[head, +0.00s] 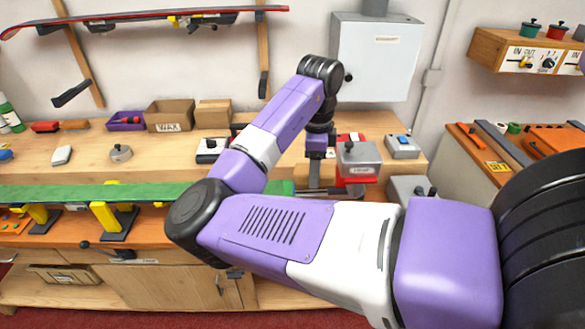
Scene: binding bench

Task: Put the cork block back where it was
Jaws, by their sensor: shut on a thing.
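My gripper (315,180) hangs down over the right part of the wooden bench, to the left of a red and grey bench device (358,165). A small brown-orange block (74,124) lies at the back left of the bench, right of a red item (45,127).
A green ski base (75,193) lies across yellow-and-black supports (108,218) along the bench front. At the back stand a purple tray (126,121), a cardboard box (170,117) and a scale-like device (210,148). A grey wall cabinet (375,55) hangs behind my arm.

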